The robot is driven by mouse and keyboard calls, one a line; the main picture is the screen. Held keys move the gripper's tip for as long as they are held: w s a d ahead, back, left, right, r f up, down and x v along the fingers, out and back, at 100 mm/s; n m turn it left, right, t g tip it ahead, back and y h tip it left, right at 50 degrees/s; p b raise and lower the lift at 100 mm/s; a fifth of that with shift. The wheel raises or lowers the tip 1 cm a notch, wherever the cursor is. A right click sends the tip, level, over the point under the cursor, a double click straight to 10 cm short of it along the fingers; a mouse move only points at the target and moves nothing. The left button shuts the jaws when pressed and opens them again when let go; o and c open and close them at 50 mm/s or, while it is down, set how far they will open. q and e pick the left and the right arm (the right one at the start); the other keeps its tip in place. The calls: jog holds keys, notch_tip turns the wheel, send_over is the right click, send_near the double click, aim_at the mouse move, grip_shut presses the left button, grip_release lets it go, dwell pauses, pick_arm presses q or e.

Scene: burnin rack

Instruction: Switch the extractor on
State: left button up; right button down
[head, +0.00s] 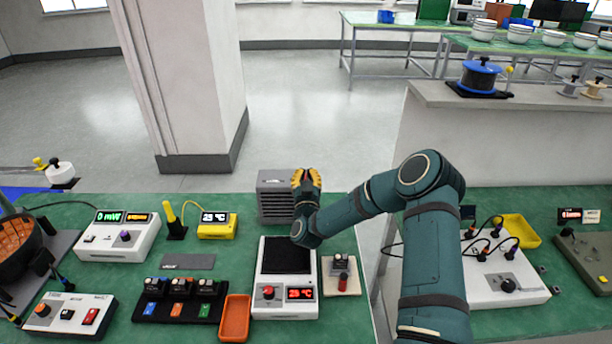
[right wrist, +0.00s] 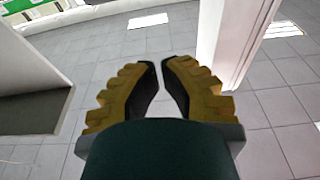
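The extractor appears to be the grey box with a slatted front (head: 275,203), standing at the back edge of the green bench. I cannot make out its switch. My right gripper (head: 306,174) is at the box's right end in the head view and overlaps its upper right edge. I cannot tell whether it touches the box. In the right wrist view, the yellow fingers (right wrist: 159,62) have their tips almost together, with nothing between them. The box does not show clearly in that view. My left gripper is not in view.
A white hot plate (head: 268,270) with a red knob and lit display stands in front of the box. A yellow meter (head: 217,225) is left of it. A white pillar (head: 190,80) rises behind the bench.

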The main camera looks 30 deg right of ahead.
aim_at(306, 175)
jog(key=x, duration=0.4)
jog(key=shift+w+d+f, duration=0.2)
jog(key=shift+w, duration=0.15)
jog(key=shift+s+a+f, duration=0.1)
jog(key=shift+f, duration=0.5)
jog(key=shift+s+a+f, duration=0.1)
jog(key=shift+f, duration=0.55)
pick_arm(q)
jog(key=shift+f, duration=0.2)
pick_arm(e)
jog(key=shift+s+f, duration=0.1)
jog(key=shift+f, duration=0.45)
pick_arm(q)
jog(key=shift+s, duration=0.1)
